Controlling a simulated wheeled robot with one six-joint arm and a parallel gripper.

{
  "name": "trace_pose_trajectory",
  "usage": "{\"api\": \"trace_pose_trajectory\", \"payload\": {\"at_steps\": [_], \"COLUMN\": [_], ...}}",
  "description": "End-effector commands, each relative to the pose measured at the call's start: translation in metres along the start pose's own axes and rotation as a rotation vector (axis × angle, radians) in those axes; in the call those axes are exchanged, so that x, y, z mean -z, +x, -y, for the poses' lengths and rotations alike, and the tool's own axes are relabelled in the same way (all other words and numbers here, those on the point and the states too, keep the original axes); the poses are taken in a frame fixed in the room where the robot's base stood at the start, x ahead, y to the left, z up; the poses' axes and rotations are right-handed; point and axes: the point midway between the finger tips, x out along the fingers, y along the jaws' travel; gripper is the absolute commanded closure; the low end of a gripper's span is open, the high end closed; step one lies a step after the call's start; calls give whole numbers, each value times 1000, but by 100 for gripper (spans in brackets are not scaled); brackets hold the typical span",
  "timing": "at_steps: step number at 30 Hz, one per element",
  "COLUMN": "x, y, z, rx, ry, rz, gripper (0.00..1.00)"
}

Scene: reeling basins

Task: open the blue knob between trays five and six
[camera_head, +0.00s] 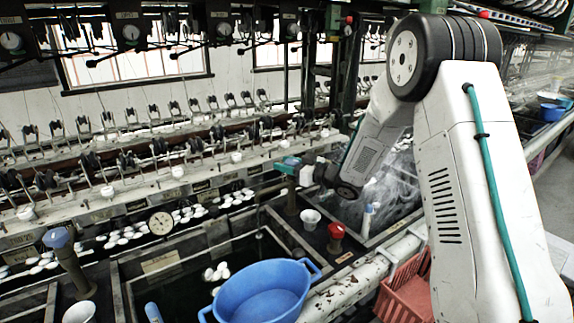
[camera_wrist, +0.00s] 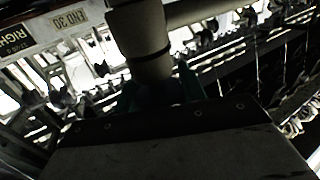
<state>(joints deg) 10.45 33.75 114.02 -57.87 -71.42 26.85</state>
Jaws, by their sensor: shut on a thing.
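In the head view my gripper (camera_head: 287,166) reaches left over the basins, its teal fingers at the top of a dark upright post (camera_head: 291,198). The fingers are shut on the blue knob (camera_head: 292,160) there, which they mostly cover. In the wrist view my gripper (camera_wrist: 162,92) shows dark teal fingers on both sides of a thick grey pipe (camera_wrist: 140,40). The knob itself cannot be made out there, and its turn angle cannot be told. Another blue knob (camera_head: 57,238) tops a post at the far left, apart from my gripper.
A red knob (camera_head: 336,229) and a white cup (camera_head: 310,218) stand below my gripper. A blue tub (camera_head: 262,292) sits in front, by a pale worn pipe (camera_head: 345,287). A red crate (camera_head: 405,290) is beside my arm. Reeling rows (camera_head: 170,185) run behind.

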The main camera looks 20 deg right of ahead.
Motion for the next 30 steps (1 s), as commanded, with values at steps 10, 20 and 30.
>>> {"api": "trace_pose_trajectory", "payload": {"at_steps": [10, 20, 30], "x": [1, 0, 1], "y": [0, 0, -40], "z": [-1, 0, -2], "rx": [1, 1, -3], "ry": [0, 0, 0], "rz": [-2, -1, -1], "gripper": [82, 38, 38]}}
